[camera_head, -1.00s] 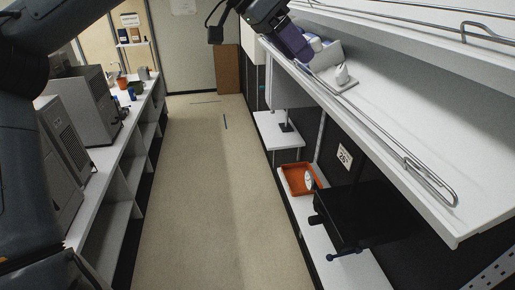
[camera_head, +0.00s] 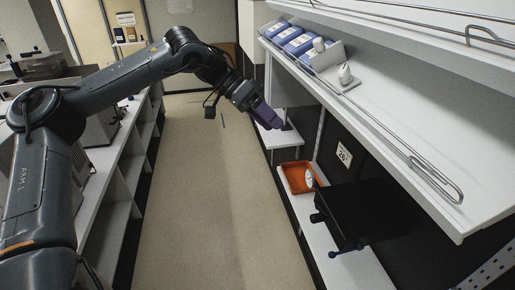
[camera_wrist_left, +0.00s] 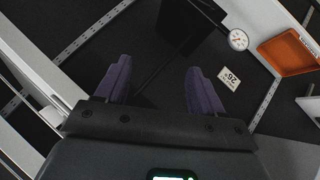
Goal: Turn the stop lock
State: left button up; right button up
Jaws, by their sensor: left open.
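A black box (camera_head: 368,215) stands on the lower white counter at the right. A dark bar with rounded ends (camera_head: 348,251) sticks out at its near lower side, and a dark round knob (camera_head: 317,217) is on its left side. I cannot tell which part is the stop lock. A white round dial (camera_head: 308,178) sits by the box and also shows in the left wrist view (camera_wrist_left: 238,40). My left gripper (camera_head: 276,121), with purple fingers, is open and empty, beyond and above the box, apart from it. In the left wrist view the box (camera_wrist_left: 187,22) lies beyond the fingers.
An orange tray (camera_head: 299,176) lies beside the dial. The aisle floor (camera_head: 205,200) is clear.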

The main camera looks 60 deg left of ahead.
pick_arm(q)
notch_tip(320, 180, down, 9)
jog(key=s+h, duration=0.1)
jog(key=shift+s+a+r+n, duration=0.15)
jog(key=shift+s+a+n, duration=0.2)
jog(key=shift+s+n, duration=0.05)
pick_arm(e)
jog(key=shift+s+a+r, duration=0.1)
jog(key=shift+s+a, duration=0.05)
jog(key=shift+s, duration=0.3)
